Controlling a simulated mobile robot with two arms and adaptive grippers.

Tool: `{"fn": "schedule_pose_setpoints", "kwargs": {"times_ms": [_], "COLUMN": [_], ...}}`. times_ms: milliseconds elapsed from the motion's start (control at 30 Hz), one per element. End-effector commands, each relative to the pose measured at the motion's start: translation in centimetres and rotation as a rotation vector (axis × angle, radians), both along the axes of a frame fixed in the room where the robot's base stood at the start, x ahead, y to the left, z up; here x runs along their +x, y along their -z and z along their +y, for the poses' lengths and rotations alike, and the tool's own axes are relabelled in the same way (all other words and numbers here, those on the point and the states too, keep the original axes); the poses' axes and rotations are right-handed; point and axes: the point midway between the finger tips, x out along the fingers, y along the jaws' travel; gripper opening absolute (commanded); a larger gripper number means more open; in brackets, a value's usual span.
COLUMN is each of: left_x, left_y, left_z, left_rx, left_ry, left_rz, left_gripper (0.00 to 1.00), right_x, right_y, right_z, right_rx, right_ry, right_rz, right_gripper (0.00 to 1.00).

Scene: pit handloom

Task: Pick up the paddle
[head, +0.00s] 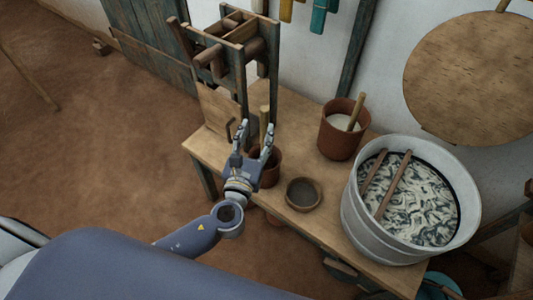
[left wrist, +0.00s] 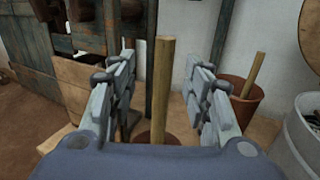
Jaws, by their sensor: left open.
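A light wooden stick, which looks like the paddle's handle (head: 264,116), stands upright in a brown pot (head: 269,168) on the wooden bench; its lower end is hidden. My left gripper (head: 256,131) is open just in front of the pot, its fingers reaching toward the stick. In the left wrist view the handle (left wrist: 163,85) stands between the two spread fingers (left wrist: 162,62), with room on both sides; whether it is level with the fingertips or beyond them I cannot tell. My right gripper is not in view.
A second pot (head: 336,142) with white contents and a stick stands to the right. A small bowl (head: 303,194) and a large metal tub (head: 362,222) with two sticks across it share the bench (head: 325,228). A wooden frame (head: 236,80) rises behind the left end.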

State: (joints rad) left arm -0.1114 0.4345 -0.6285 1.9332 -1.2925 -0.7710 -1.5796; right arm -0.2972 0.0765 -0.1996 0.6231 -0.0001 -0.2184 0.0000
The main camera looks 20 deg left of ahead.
Motion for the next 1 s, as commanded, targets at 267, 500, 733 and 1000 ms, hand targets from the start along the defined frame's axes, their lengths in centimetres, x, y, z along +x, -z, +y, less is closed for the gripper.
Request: {"fn": "schedule_pose_setpoints", "kwargs": {"times_ms": [267, 500, 733, 1000], "left_x": [2.4, 5.7, 7.1, 7.1], "left_y": [0.1, 0.4, 0.6, 0.6], "left_z": [0.1, -0.2, -0.1, -0.1], "left_rx": [-0.003, -0.003, -0.004, -0.004], "left_ry": [-0.001, -0.001, 0.000, 0.000], "left_rz": [0.001, 0.000, 0.003, 0.003], "left_gripper": [0.45, 0.45, 0.45, 0.23], "right_x": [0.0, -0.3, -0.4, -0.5], "right_y": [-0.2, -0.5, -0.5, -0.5], "right_z": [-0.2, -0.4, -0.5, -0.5], "right_rx": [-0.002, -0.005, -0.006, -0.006], "right_ry": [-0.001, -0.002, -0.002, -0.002], "right_rz": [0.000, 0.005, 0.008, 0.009], "right_gripper": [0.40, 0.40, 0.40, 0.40]}}
